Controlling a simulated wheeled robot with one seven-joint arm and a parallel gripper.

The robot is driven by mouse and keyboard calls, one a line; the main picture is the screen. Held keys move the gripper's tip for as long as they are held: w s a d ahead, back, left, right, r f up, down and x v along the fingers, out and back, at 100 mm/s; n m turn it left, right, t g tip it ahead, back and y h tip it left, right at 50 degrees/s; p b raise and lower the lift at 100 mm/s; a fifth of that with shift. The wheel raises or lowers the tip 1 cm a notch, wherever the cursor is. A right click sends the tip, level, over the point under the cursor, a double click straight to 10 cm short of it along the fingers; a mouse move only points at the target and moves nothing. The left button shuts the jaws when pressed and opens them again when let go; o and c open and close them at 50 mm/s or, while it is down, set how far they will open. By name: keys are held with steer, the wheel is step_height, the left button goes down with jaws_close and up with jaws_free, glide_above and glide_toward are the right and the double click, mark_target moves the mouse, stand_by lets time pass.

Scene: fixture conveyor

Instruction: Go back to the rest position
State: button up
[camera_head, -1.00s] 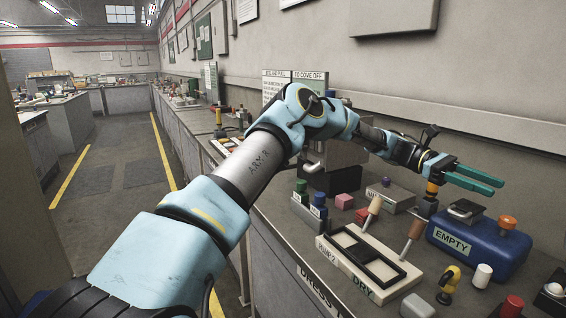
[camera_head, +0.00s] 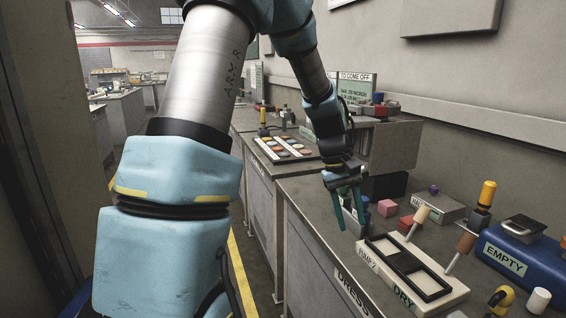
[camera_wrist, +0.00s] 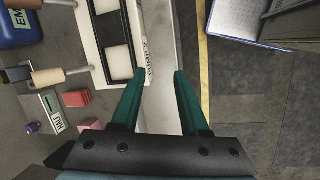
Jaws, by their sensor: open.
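My gripper (camera_head: 349,207) has green fingers, points down and is open. In the head view it hangs near the front edge of the grey counter, left of the cream tray marked PUMP 2 and DRY (camera_head: 452,291). In the wrist view my gripper (camera_wrist: 160,76) has its two fingers apart with nothing between them. The counter's front edge and the floor show beyond and beside the fingertips. The cream tray (camera_wrist: 97,30) lies to the left of the fingertips there. My arm rises across the left and middle of the head view.
A blue EMPTY container (camera_head: 497,264), wooden-handled tools and a pink block (camera_head: 387,208) stand on the counter. A palette of coloured discs (camera_head: 287,149) lies farther back. The aisle floor (camera_wrist: 235,100) is open beside the counter. A wall bounds the right.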

steer(key=s+a+r+m+t+y, duration=0.1)
steer(key=s+a+t, duration=0.1)
steer(key=a, duration=1)
steer(key=s+a+m+t+y, duration=0.1)
steer(key=s+a+t+y, duration=0.15)
steer(key=a, duration=0.85)
step_height(320, 180, down, 6)
steer(key=s+b, duration=0.2)
steer(key=b, duration=0.3)
steer(key=shift+a+f+g+h+b, duration=0.15)
steer(key=shift+a+g+h+b, duration=0.15)
steer(key=shift+g+h+b, duration=0.05)
